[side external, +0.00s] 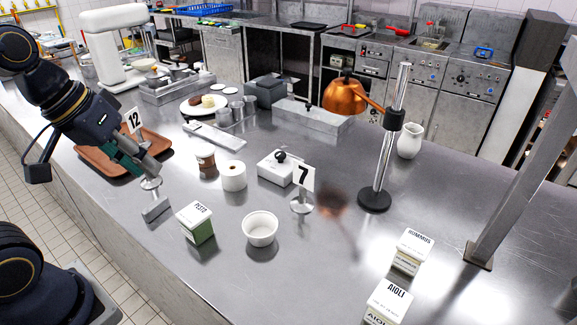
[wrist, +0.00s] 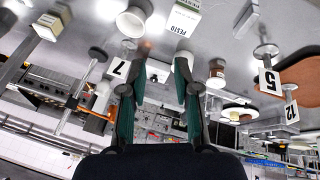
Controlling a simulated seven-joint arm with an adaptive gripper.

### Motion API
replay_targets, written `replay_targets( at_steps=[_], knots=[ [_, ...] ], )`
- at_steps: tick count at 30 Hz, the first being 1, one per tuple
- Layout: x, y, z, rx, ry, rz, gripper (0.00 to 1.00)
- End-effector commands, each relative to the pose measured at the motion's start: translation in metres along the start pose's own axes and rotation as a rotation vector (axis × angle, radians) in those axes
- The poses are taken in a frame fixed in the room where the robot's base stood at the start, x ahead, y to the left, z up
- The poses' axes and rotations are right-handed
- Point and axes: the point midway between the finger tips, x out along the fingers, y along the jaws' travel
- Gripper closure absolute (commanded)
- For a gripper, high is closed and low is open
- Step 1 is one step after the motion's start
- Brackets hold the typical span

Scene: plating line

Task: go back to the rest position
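My gripper (side external: 150,168) is at the left of the counter in the side external view, pointing down to the right, above the near edge of the brown tray. In the wrist view its two green-padded fingers (wrist: 162,58) stand apart with nothing between them. The pesto carton (side external: 196,223) stands on the counter to the right of and nearer than my gripper; it also shows in the wrist view (wrist: 182,15). A white bowl (side external: 260,229) sits to the right of the carton. No object is held.
The brown tray (side external: 92,154) and number 12 sign (side external: 134,121) are close to my gripper. The number 7 sign (side external: 306,178), white cup (side external: 233,176), brown jar (side external: 206,164) and lamp stand (side external: 375,200) stand mid-counter. Hummus (side external: 412,251) and aioli (side external: 388,302) cartons are at front right.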

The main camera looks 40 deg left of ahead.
Motion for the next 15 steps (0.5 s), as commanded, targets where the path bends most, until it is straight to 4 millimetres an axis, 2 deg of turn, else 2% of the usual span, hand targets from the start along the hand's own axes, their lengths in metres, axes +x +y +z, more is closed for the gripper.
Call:
replay_targets(
  at_steps=[1, 3, 5, 15],
  knots=[
    [-0.006, -0.002, 0.005, 0.122, 0.034, -0.039, 0.69],
    [-0.011, -0.007, 0.008, 0.244, 0.065, -0.090, 0.69],
    [-0.014, -0.010, 0.009, 0.302, 0.081, -0.116, 0.69],
    [-0.015, -0.013, 0.009, 0.331, 0.089, -0.133, 0.69]
  ],
)
